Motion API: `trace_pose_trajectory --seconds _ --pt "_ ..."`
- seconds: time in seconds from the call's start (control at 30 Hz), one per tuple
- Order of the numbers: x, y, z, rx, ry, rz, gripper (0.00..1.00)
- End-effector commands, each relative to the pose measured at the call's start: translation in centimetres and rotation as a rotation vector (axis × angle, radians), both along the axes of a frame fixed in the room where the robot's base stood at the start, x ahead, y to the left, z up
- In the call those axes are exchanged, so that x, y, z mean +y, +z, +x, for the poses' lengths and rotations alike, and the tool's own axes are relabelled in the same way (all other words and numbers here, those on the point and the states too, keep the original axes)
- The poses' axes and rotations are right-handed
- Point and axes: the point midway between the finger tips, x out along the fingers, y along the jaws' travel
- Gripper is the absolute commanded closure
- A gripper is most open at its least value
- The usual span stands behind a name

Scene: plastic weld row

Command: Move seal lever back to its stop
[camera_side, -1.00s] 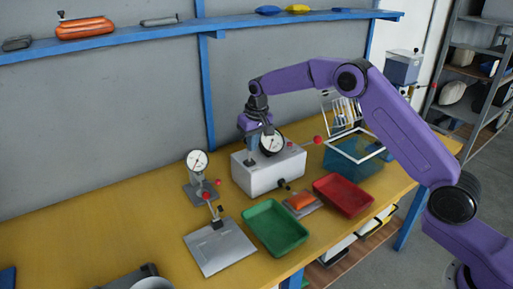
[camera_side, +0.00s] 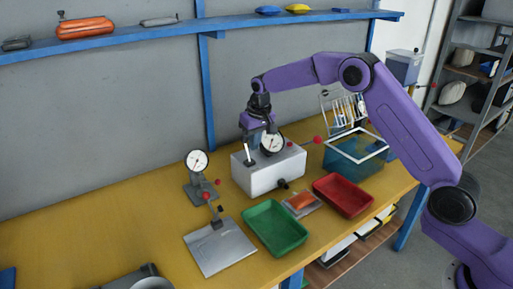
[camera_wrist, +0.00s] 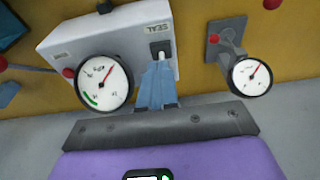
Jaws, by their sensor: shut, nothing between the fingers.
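The white box-shaped machine (camera_side: 268,177) carries a round dial gauge (camera_side: 272,144) on top. My gripper (camera_side: 264,130) is above the machine, beside the gauge. In the wrist view my blue fingers (camera_wrist: 158,70) are shut and empty, in front of a dark slot with a pale piece (camera_wrist: 160,47). Whether they touch it is unclear.
A second gauge on a stand (camera_side: 197,162) and a flat plate with red-knobbed levers (camera_side: 220,246) stand left. A green tray (camera_side: 275,227), a red tray (camera_side: 343,195) and a blue basket (camera_side: 355,150) lie in front and to the right. The wall is close behind.

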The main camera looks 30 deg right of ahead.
Motion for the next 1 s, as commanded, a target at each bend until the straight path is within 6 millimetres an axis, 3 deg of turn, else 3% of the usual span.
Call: trace_pose_trajectory --seconds 0.6,1.0 --pt "0.0 5.3 0.0 -0.001 0.0 0.001 1.0" --pt "0.0 5.9 0.0 0.001 0.0 0.0 1.0"
